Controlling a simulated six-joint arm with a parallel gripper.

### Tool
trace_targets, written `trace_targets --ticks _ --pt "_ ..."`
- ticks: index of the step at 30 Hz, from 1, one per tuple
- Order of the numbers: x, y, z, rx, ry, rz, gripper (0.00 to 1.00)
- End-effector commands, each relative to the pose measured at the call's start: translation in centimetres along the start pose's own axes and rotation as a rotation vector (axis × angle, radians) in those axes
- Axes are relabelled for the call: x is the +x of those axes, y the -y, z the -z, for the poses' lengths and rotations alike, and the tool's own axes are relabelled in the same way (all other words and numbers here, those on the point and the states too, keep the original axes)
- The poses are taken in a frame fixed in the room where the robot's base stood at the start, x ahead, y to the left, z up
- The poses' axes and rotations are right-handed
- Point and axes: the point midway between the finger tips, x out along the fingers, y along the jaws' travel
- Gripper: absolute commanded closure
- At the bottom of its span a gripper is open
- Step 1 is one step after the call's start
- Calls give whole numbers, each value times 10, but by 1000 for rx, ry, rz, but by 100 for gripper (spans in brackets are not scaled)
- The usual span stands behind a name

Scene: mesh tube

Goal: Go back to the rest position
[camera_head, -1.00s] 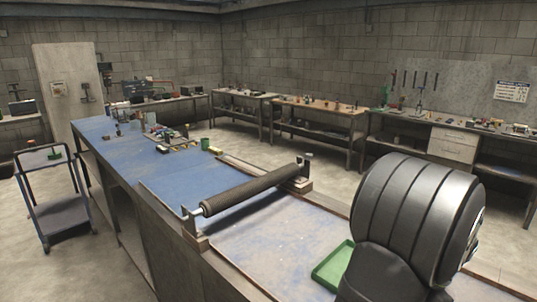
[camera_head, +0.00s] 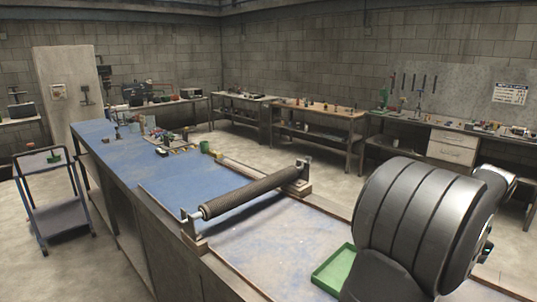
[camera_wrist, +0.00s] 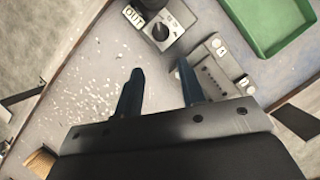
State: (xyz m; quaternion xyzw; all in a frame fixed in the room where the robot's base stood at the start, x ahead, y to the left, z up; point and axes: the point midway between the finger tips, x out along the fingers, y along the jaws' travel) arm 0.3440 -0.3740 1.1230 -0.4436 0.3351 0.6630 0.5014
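My gripper (camera_wrist: 160,88) shows in the wrist view with its two dark fingers apart and nothing between them. It points down at the bench top, which carries a box with a black knob and an "OUT" label (camera_wrist: 160,25) and a grey block with labelled buttons (camera_wrist: 217,68). In the head view my arm's large dark housing fills the lower right, and the gripper itself is hidden. The mesh tube (camera_head: 252,190) lies level across the blue bench, held between two end supports (camera_head: 195,238).
A green tray (camera_head: 335,270) lies on the bench near my arm; it also shows in the wrist view (camera_wrist: 268,22). Small parts and a green cup (camera_head: 205,147) stand at the bench's far end. A blue cart (camera_head: 58,200) stands left of the bench.

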Motion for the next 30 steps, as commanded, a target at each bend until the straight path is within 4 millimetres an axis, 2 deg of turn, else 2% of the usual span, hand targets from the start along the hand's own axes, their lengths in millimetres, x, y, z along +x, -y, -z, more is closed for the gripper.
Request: trace_targets --ticks 5,14,30 --pt "-28 0 0 0 -3 1 64" --pt "24 0 -1 0 4 -2 64" --pt "132 0 -1 0 4 -2 64"
